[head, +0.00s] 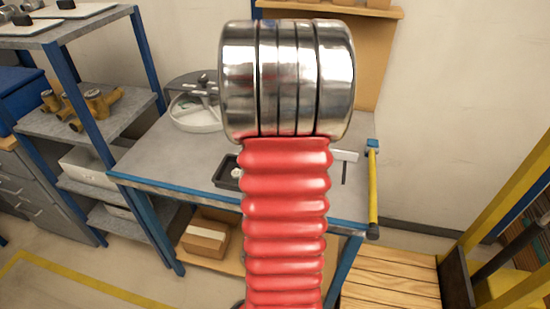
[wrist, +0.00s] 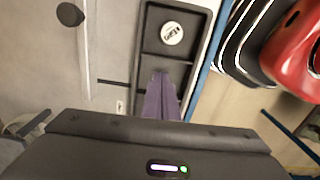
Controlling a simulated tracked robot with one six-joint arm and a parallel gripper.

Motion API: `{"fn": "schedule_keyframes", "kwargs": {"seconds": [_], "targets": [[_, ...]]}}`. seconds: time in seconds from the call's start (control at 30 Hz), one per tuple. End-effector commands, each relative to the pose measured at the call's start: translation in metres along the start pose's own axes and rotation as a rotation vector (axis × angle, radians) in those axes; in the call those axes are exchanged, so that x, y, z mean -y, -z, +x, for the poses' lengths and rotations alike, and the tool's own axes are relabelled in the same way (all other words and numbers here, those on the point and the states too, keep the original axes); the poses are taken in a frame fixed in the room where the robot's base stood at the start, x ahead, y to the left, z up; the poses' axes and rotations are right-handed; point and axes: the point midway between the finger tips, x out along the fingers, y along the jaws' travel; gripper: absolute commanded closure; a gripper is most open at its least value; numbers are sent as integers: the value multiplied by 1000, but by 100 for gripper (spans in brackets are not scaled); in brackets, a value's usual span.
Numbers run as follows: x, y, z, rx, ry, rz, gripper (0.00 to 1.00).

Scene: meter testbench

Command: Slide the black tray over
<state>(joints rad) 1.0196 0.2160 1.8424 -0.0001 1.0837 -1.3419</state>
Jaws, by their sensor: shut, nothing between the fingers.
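The black tray (head: 226,173) lies on the grey workbench (head: 165,152) near its front edge, mostly hidden behind my arm in the head view. In the wrist view the tray (wrist: 141,45) runs along the blue bench edge, with a round white-faced meter (wrist: 172,33) in its far compartment. A divider separates this from the nearer compartment. My gripper (wrist: 162,76) shows as shut purple fingers, empty, their tips over or inside the nearer compartment by the divider. I cannot tell whether they touch the tray. My gripper is hidden in the head view.
A round device with a white bowl (head: 197,112) stands at the back left of the bench. A yellow bar (head: 373,188) borders its right end. A shelf with brass fittings (head: 84,105) stands to the left. The bench's left front is clear.

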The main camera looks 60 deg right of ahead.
Motion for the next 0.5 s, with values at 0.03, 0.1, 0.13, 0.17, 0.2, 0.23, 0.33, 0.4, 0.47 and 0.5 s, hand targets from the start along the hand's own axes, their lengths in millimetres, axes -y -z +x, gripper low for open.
{"fn": "schedule_keyframes", "kwargs": {"seconds": [0.03, 0.1, 0.13, 0.17, 0.2, 0.23, 0.33, 0.4, 0.47, 0.5], "targets": [[1, 0, 6, 1, 3, 0, 100], [0, 0, 14, 0, 2, 0, 100], [1, 0, 18, 1, 3, 0, 100], [1, 0, 22, 1, 3, 0, 100], [1, 0, 28, 1, 3, 0, 100], [1, 0, 33, 1, 4, 0, 100], [1, 0, 48, 1, 3, 0, 100], [1, 0, 59, 1, 4, 0, 100], [1, 0, 68, 1, 2, 0, 100], [1, 0, 73, 1, 3, 0, 100]]}}
